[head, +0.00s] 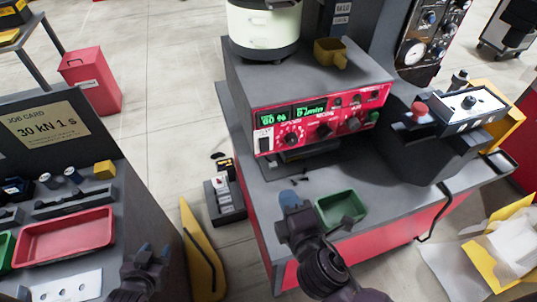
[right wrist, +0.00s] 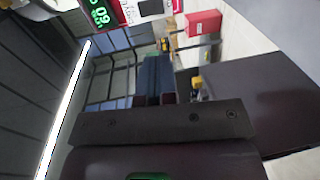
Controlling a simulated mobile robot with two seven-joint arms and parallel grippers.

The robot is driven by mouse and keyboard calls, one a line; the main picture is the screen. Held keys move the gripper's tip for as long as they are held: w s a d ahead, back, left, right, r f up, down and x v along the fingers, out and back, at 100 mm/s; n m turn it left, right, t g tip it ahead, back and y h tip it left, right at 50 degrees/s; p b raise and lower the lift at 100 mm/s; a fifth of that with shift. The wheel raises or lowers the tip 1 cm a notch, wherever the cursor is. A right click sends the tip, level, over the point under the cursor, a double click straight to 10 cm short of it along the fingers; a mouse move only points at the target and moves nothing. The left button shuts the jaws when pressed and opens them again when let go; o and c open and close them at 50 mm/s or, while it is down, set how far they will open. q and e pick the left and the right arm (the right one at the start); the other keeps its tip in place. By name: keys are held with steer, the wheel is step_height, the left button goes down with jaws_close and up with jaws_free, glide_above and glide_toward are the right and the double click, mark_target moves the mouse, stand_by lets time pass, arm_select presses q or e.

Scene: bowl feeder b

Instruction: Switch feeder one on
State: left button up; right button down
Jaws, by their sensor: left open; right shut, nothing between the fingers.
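The red feeder control panel (head: 318,121) sits under the bowl feeder (head: 263,28) on the grey bench. Its green displays are lit, the left one reading about 60 %. A dark rocker switch (head: 264,144) with a white label is at the panel's left end; its position is too small to tell. Part of the panel, with a lit display (right wrist: 101,14), shows at the upper left of the right wrist view. My right gripper (head: 289,198) is shut and empty, below and in front of the panel, apart from it; its fingers also show in the right wrist view (right wrist: 155,80). My left gripper (head: 153,250) is open at the lower left.
A green tray (head: 342,208) lies on the bench just right of my right gripper. A red button (head: 420,109) stands on a box to the right. A red tray (head: 65,238) is on the left table. A floor gap holding a yellow stand (head: 200,250) separates table and bench.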

mark_target(265, 149)
steer(key=p+x, duration=0.1)
steer(key=x, duration=1.2)
steer(key=shift+w, duration=0.2)
steer(key=shift+w+a+f, duration=0.1)
steer(key=shift+w, duration=0.15)
steer(key=shift+w+a+b, duration=0.1)
steer(key=shift+w+b, duration=0.05)
steer(key=shift+b, duration=0.65)
